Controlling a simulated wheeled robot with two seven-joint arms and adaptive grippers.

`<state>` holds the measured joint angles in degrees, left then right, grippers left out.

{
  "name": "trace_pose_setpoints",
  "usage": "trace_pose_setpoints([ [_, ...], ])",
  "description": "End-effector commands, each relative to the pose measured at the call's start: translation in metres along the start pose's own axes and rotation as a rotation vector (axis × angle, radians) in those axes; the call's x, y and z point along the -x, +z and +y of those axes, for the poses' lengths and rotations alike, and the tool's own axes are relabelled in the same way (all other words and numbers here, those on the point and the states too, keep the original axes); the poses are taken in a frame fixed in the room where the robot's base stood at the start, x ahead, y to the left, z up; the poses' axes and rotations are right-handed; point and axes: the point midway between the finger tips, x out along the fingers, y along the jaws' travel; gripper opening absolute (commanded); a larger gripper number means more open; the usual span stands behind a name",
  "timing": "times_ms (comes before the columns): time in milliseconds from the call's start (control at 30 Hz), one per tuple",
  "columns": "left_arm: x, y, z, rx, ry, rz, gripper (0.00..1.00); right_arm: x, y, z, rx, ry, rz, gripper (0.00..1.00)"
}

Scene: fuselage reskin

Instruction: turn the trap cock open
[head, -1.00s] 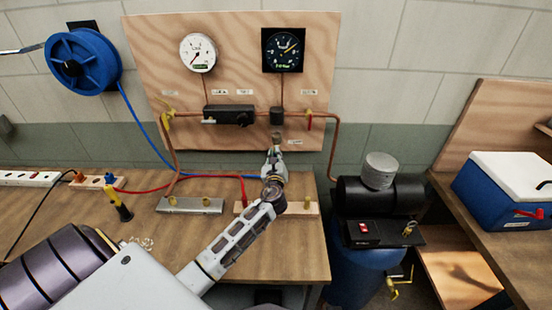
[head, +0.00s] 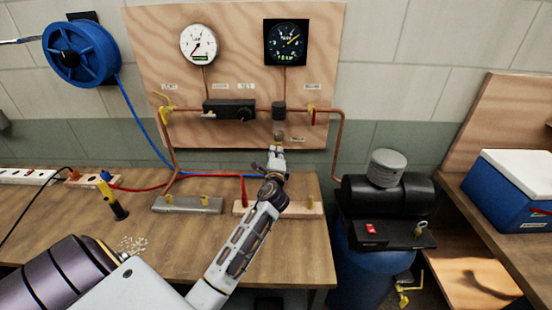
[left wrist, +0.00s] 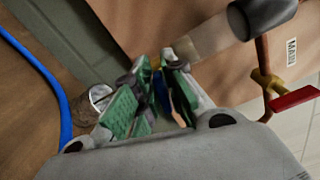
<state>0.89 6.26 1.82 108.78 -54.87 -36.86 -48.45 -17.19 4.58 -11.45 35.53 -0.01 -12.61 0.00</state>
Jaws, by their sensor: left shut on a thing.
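The trap (head: 278,107) hangs from the copper pipe on the wooden panel, a dark cap with a pale bowl below it. In the left wrist view its dark cap (left wrist: 262,14) and pale bowl (left wrist: 205,40) slant in from the upper right. My left gripper (head: 278,150) is just under the bowl. In the left wrist view its green-padded fingers (left wrist: 156,88) are shut on the trap cock at the bowl's lower end. Only a bit of brass of the cock (left wrist: 156,62) shows; its handle is mostly hidden, so I cannot tell its angle. My right gripper is not in view.
A red-levered brass valve (left wrist: 293,99) sits near the trap on the pipe. The black regulator (head: 229,110) is left of the trap, two gauges above. A blue hose (head: 140,125) runs down to the bench. The compressor (head: 385,198) stands at right.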

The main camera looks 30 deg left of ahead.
Motion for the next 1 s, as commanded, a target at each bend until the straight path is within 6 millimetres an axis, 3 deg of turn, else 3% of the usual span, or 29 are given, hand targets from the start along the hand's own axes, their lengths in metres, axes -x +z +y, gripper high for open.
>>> trace_pose_setpoints([
  [167,0.000,-0.001,0.004,0.131,0.002,-0.002,0.00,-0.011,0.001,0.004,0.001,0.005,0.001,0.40],
  [467,0.000,-0.001,0.005,0.248,0.003,-0.001,0.00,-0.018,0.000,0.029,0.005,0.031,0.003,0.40],
  [933,0.000,-0.001,0.004,0.264,0.003,-0.001,0.00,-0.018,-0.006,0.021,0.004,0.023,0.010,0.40],
  [967,0.000,-0.001,0.004,0.264,0.003,-0.001,0.15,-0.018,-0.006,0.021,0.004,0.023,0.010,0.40],
  [1000,0.000,0.000,0.004,0.264,0.004,-0.001,0.20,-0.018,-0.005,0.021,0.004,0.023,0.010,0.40],
])
